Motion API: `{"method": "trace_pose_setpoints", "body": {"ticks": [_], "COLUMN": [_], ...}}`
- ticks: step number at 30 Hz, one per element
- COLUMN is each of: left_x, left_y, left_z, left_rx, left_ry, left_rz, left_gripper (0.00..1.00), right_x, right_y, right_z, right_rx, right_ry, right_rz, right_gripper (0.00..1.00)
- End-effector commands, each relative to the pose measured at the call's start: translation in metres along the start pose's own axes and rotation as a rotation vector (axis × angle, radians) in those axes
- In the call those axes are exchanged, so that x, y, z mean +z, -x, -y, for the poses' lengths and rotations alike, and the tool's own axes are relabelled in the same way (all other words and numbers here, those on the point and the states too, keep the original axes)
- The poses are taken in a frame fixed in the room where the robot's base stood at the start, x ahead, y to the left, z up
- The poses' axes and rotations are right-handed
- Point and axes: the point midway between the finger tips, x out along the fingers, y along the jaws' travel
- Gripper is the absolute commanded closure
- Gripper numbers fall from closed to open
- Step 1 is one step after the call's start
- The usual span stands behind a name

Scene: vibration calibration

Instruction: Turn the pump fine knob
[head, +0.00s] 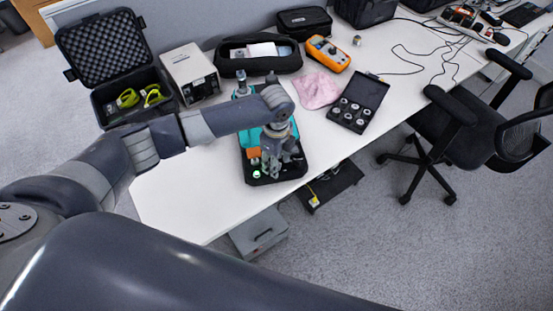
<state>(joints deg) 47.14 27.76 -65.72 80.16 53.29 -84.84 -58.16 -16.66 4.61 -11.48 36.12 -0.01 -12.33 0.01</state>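The pump is most likely the teal device (248,109) in a black tray-like base on the white table. It has an orange block (253,153) and small fittings, one with a green top (257,174), towards its front. My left arm reaches in from the left over it and hides much of its middle. My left gripper (283,170) points down at the front part of the device, over the black base. Its fingers are too small and dark to tell whether they touch a knob or are open. The fine knob cannot be made out. My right gripper is out of view.
Around the device stand an open black case (108,88), a beige instrument box (190,73), a black pouch (258,62), a pink cloth (316,90), an orange multimeter (328,53) and a box of round weights (357,101). The table's front left is bare. An office chair (480,140) stands right.

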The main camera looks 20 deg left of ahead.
Motion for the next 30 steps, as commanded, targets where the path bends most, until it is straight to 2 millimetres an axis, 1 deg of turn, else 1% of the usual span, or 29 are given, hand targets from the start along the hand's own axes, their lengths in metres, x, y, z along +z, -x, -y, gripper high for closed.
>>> {"method": "trace_pose_setpoints", "body": {"ticks": [1,3,8,11,12,14,15,20,27,30], "left_x": [0.0,0.0,0.0,0.0,0.0,0.0,0.0,0.0,-0.001,0.0], "left_y": [-0.001,-0.002,-0.002,-0.002,-0.002,-0.002,-0.002,-0.001,0.002,0.001], "left_z": [0.0,0.0,0.0,0.0,0.0,0.0,0.0,0.0,0.0,0.0], "left_rx": [0.0,0.0,0.0,0.0,0.0,0.0,0.0,0.0,0.001,0.001], "left_ry": [0.0,0.0,0.001,0.001,0.001,0.001,0.001,0.008,0.132,0.176], "left_rz": [0.0,0.001,0.0,0.0,0.0,0.0,0.0,0.0,-0.002,-0.001], "left_gripper": [0.55,0.55,0.55,0.76,0.85,0.98,1.0,1.0,1.0,1.0], "right_x": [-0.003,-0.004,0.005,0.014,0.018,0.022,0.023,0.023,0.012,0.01], "right_y": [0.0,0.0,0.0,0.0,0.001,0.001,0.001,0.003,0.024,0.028], "right_z": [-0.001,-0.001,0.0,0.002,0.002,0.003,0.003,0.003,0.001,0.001], "right_rx": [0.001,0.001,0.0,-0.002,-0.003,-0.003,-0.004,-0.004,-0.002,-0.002], "right_ry": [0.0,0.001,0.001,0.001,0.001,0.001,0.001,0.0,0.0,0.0], "right_rz": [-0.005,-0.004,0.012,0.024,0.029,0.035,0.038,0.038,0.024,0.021], "right_gripper": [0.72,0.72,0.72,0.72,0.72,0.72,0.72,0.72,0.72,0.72]}}
